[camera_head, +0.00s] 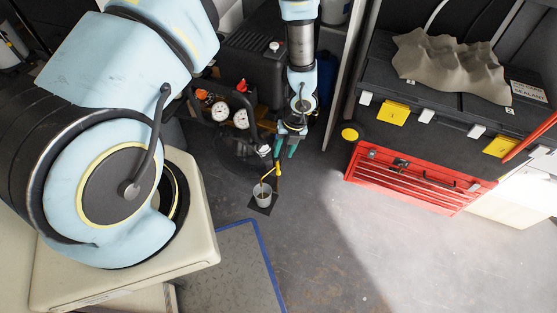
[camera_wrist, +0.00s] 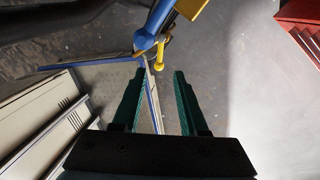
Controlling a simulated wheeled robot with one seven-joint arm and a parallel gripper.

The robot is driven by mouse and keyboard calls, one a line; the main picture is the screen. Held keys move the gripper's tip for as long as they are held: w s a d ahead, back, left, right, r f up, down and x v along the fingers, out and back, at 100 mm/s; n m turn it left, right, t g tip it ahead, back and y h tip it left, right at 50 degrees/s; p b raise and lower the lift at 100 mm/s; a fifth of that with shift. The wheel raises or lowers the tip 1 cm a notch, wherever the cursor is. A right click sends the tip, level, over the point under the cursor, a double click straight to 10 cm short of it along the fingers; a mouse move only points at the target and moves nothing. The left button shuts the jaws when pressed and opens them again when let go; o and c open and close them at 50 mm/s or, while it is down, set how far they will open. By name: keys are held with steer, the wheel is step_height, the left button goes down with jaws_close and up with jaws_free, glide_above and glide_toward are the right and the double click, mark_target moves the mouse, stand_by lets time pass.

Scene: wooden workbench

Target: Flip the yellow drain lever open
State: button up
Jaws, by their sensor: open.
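A small yellow lever (camera_wrist: 160,53) with a rounded end shows in the wrist view, just beyond the fingertips and beside a blue part (camera_wrist: 151,28). In the head view, yellow parts (camera_head: 268,174) stand low at the front of the dark compressor, above a small grey cup (camera_head: 262,193); which of them is the lever is too small to tell. My gripper (camera_wrist: 160,75) is open and empty, its teal fingers apart on either side of the line to the lever. In the head view my gripper (camera_head: 285,152) points down just above the yellow parts.
The compressor (camera_head: 262,55) with two gauges (camera_head: 220,112) and red knobs stands behind. The cup rests on a dark square pad (camera_head: 263,205). A blue-edged mat (camera_head: 232,262) lies in front. A red tool chest (camera_head: 415,180) stands right; the floor between is clear.

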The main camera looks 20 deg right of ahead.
mark_target(278, 168)
steer(key=f, duration=0.3)
steer(key=a+f, duration=0.1)
steer(key=f, duration=0.3)
steer(key=shift+w+a+f, duration=0.1)
steer(key=shift+w+a, duration=0.1)
steer(key=shift+c, duration=0.2)
jaws_close()
